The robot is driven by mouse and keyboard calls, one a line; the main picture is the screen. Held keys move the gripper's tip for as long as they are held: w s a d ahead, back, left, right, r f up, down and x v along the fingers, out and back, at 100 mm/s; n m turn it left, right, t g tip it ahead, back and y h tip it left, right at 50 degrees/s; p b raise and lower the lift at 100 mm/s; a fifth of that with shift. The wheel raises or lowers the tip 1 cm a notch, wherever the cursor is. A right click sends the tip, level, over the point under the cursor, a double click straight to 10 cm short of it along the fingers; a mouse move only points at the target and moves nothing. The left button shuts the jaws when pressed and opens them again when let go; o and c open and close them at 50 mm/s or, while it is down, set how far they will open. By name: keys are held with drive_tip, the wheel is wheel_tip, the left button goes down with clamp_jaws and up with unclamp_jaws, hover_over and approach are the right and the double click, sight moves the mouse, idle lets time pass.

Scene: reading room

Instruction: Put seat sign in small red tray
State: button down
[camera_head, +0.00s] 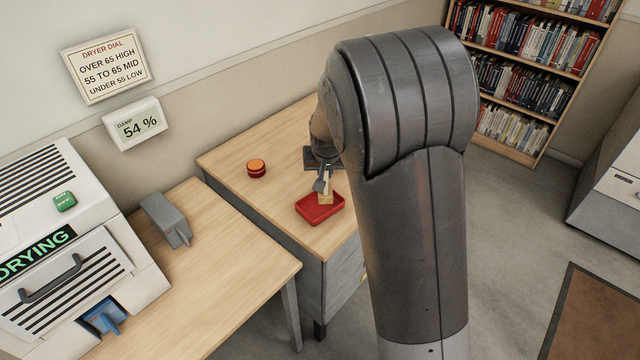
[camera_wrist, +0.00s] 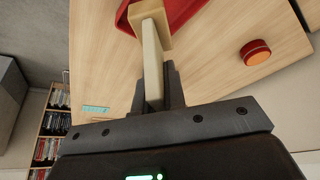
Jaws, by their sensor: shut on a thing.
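My gripper (camera_head: 322,181) is shut on the seat sign (camera_head: 327,190), a pale beige wooden piece. In the wrist view the sign (camera_wrist: 152,62) stands out from between my fingers (camera_wrist: 158,92), with a wider block at its far end. The small red tray (camera_head: 320,214) lies on the desk just under the sign in the head view. In the wrist view the sign's far end overlaps the tray (camera_wrist: 190,12), which is partly cut off by the picture edge. I cannot tell whether the sign touches the tray.
A round red and orange object (camera_head: 256,168) sits on the desk (camera_head: 232,160) left of the tray. A grey device (camera_head: 165,220) and a drying machine (camera_head: 60,240) stand on the nearer table. Bookshelves (camera_head: 530,75) stand behind.

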drive_tip(key=shift+w+a+f, duration=0.3)
drive_tip(key=shift+a+f, duration=0.15)
drive_tip(key=shift+a, duration=0.15)
drive_tip(key=shift+f, duration=2)
drive_tip(key=shift+f, duration=0.1)
drive_tip(key=c, duration=1.5)
unclamp_jaws()
